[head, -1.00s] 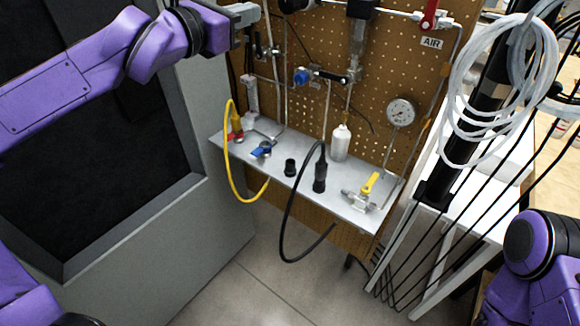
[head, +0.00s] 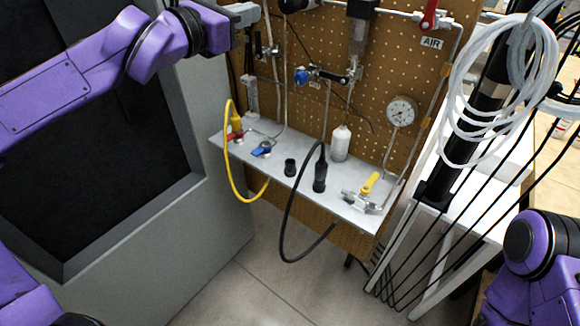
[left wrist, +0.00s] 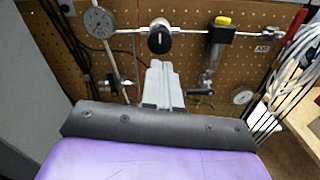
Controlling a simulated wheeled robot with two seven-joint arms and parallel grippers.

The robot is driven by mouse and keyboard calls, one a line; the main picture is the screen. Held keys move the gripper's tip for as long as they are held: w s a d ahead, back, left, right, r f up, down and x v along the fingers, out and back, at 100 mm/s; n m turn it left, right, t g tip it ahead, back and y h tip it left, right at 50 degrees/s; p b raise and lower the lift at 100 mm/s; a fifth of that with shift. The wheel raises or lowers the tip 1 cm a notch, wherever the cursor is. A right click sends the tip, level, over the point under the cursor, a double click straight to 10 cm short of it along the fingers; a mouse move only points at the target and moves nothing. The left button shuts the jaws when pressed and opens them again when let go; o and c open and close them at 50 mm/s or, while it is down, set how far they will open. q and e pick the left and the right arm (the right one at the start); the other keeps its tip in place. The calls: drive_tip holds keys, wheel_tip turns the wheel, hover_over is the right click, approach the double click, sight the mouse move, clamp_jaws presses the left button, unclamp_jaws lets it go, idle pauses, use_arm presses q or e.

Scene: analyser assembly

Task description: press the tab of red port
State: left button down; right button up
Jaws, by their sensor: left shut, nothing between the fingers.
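The red port (head: 235,136) is a small red fitting at the left end of the grey shelf. A yellow plug (head: 237,122) with a yellow cable stands at it; its tab is too small to make out. My left gripper (head: 262,12) is at the top of the head view, well above the red port and apart from it. In the left wrist view the same gripper (left wrist: 157,68) is shut and empty, its fingers pointing at the pegboard. The red port cannot be made out in the left wrist view. My right arm shows at lower right, but its gripper is out of view.
A blue-handled fitting (head: 262,149), a black socket (head: 290,167), a black plug (head: 320,175) and a yellow-handled valve (head: 368,185) stand on the shelf (head: 300,190). The yellow cable (head: 229,165) hangs over its front. Pipes and gauges cover the pegboard (head: 395,70).

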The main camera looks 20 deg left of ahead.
idle(0.7)
use_arm(q)
drive_tip(key=w+d+f+g+p, duration=0.2)
drive_tip(key=w+d+f+p, duration=0.1)
drive_tip(key=w+f+p, duration=0.15)
drive_tip(key=n+g+y+p, duration=0.85)
drive_tip(key=n+y, duration=0.45)
drive_tip(key=n, duration=1.2)
hover_over(230, 138)
wheel_tip(230, 138, down, 17)
drive_tip(key=shift+f+g, duration=0.15)
drive_tip(key=shift+g, duration=0.3)
drive_tip(key=shift+s+f, duration=0.1)
wheel_tip(230, 138, down, 8)
drive_tip(key=b, duration=0.5)
drive_tip(key=shift+f+b, duration=0.3)
drive_tip(key=shift+b, duration=0.15)
